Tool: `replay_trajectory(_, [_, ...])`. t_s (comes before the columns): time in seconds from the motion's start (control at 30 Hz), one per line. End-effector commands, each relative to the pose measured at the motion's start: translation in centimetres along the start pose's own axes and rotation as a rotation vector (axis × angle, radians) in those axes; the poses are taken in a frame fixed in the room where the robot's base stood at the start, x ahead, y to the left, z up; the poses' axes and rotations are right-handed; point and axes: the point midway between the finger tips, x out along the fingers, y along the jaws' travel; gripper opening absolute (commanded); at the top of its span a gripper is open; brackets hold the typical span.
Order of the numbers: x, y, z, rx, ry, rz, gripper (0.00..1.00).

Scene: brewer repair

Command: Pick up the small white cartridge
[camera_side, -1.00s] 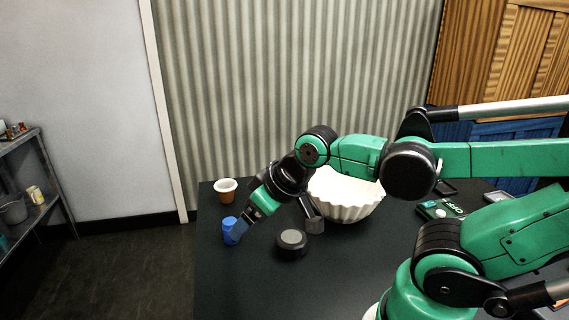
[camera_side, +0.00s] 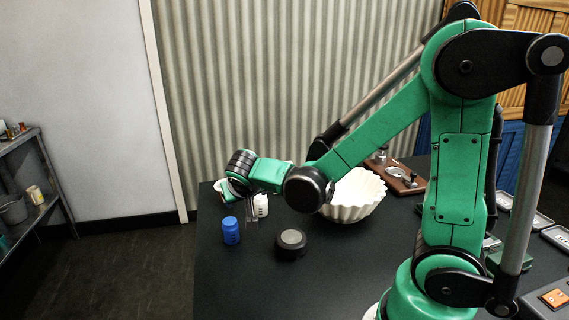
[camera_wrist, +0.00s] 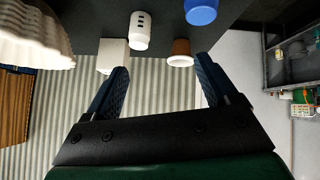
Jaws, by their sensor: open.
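The small white cartridge (camera_side: 261,206) stands upright on the black table, partly hidden by my gripper in the side view. In the wrist view the white cartridge (camera_wrist: 140,33), with small dark marks on its side, appears beyond the fingertips and between their lines. My gripper (camera_side: 250,213) is open and points down beside the cartridge. In the wrist view the two dark blue fingers of my gripper (camera_wrist: 163,62) are apart with nothing between them. I cannot tell the exact gap to the cartridge.
A blue cartridge (camera_side: 231,231) and a round black puck (camera_side: 291,244) stand nearby. A fluted white bowl (camera_side: 355,198) is to the right. The wrist view shows a brown-and-white cup (camera_wrist: 180,54) and a white block (camera_wrist: 112,56). The table's front left is clear.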

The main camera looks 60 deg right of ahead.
Motion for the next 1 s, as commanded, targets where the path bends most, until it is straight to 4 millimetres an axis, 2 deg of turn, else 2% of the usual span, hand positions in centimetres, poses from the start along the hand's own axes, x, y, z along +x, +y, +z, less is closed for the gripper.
replay_trajectory(0.1, [2.9,0.0,-0.4,0.117,0.085,0.12,0.8])
replay_trajectory(0.3, [6.2,0.6,0.1,0.298,0.251,0.263,0.8])
replay_trajectory(0.57, [7.7,1.3,0.8,0.399,0.36,0.321,0.8])
replay_trajectory(0.9, [11.7,3.0,-0.3,0.402,0.363,0.324,0.8])
replay_trajectory(1.0, [12.3,3.3,-0.6,0.401,0.363,0.322,0.8])
